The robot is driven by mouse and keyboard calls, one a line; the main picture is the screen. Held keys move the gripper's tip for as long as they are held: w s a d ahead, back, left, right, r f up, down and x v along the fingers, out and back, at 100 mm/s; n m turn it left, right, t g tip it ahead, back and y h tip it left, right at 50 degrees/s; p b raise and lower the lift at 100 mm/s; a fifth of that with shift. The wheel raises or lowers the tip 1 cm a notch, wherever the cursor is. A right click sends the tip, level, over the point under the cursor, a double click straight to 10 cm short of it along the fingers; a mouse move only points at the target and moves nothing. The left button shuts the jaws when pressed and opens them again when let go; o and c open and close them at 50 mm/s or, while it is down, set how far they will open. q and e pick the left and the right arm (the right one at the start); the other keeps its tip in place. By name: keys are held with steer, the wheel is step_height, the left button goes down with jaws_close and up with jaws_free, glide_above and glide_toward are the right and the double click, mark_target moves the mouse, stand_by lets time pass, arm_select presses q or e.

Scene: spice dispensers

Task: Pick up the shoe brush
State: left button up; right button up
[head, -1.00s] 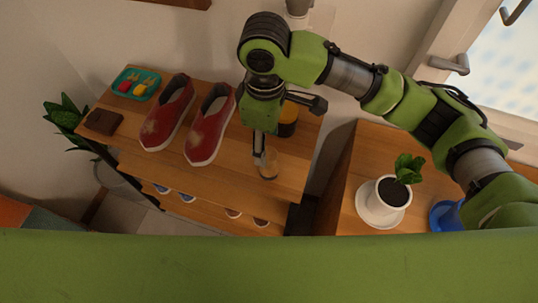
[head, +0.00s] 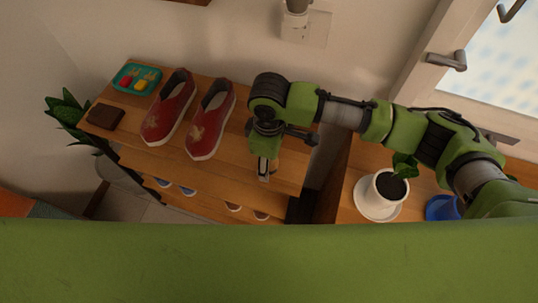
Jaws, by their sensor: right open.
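My right gripper (head: 265,173) is open and points down over the front right part of the wooden shelf top. A small tan thing, perhaps the shoe brush, shows only partly at its fingertips. I cannot tell whether the fingers touch it. My left gripper is not in view.
A pair of red shoes (head: 211,118) stands left of my right gripper on the shelf (head: 165,165). A dark brown flat item (head: 106,116) and a teal tray (head: 137,79) lie at the far left. A potted plant (head: 385,191) and a blue item (head: 441,208) stand on the right cabinet.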

steer(key=c, duration=1.2)
steer(key=shift+r, duration=0.2)
